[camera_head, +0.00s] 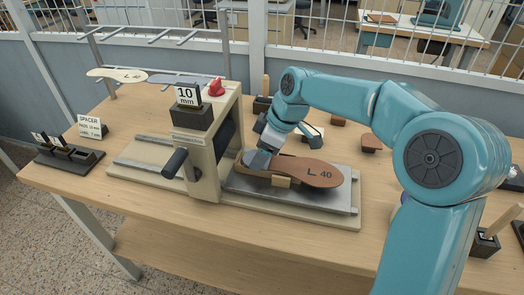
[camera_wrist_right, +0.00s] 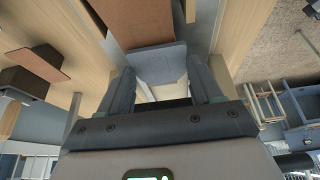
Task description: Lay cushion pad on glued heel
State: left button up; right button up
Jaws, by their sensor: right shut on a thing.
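The brown sole marked "L 40" (camera_head: 318,173) lies on the metal plate (camera_head: 338,197) of the press, its heel end to the left. It also shows in the right wrist view (camera_wrist_right: 150,22). My right gripper (camera_head: 259,161) is low over the heel end. In the right wrist view its fingers (camera_wrist_right: 163,88) are shut on a blue-grey cushion pad (camera_wrist_right: 157,60), which lines up with the sole's heel end. I cannot tell whether the pad touches the heel. Glue is not distinguishable, and the gripper hides part of the heel. My left gripper is not in view.
The press frame (camera_head: 203,163) with a "10 mm" block (camera_head: 190,100) stands close left of the gripper. A spacer rack (camera_head: 68,155) is at the far left. Small brown pieces (camera_head: 371,142) lie behind the plate.

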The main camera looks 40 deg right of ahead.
jog(key=shift+w+f, duration=0.1)
jog(key=shift+f, duration=0.05)
jog(key=o, duration=1.1)
jog(key=p+v, duration=0.1)
jog(key=v, duration=1.5)
jog(key=shift+r, duration=0.2)
